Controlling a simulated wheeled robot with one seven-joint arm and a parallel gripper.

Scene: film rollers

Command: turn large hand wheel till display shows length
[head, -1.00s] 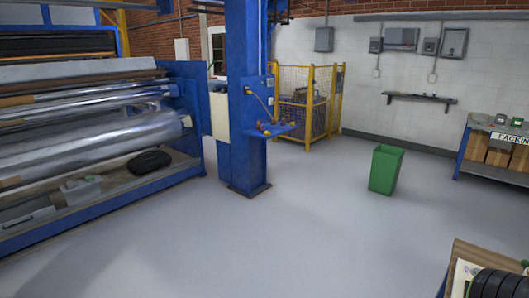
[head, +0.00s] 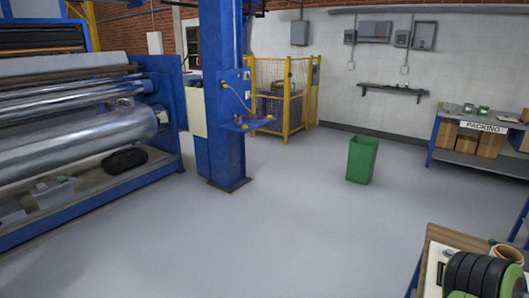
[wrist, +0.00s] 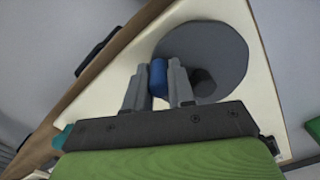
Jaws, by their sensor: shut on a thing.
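In the wrist view, the large hand wheel (wrist: 222,48) is a flat dark grey disc with a darker round hub near its middle. It lies on a cream panel with a wooden edge. A blue handle (wrist: 158,77) stands at the wheel's left edge. My gripper (wrist: 164,82) has its two grey fingers on either side of the handle and is shut on it. The right finger partly covers the wheel. In the head view, the cream panel (head: 432,270) shows at the lower right, but the wheel is hidden there. No display reading can be made out.
A wooden bench (head: 437,231) carries the panel and a brown roll (head: 476,233). A green bin (head: 362,160) stands on open grey floor. A blue column (head: 224,110) and roller machine (head: 80,130) are at left. A packing table (head: 478,122) stands at far right.

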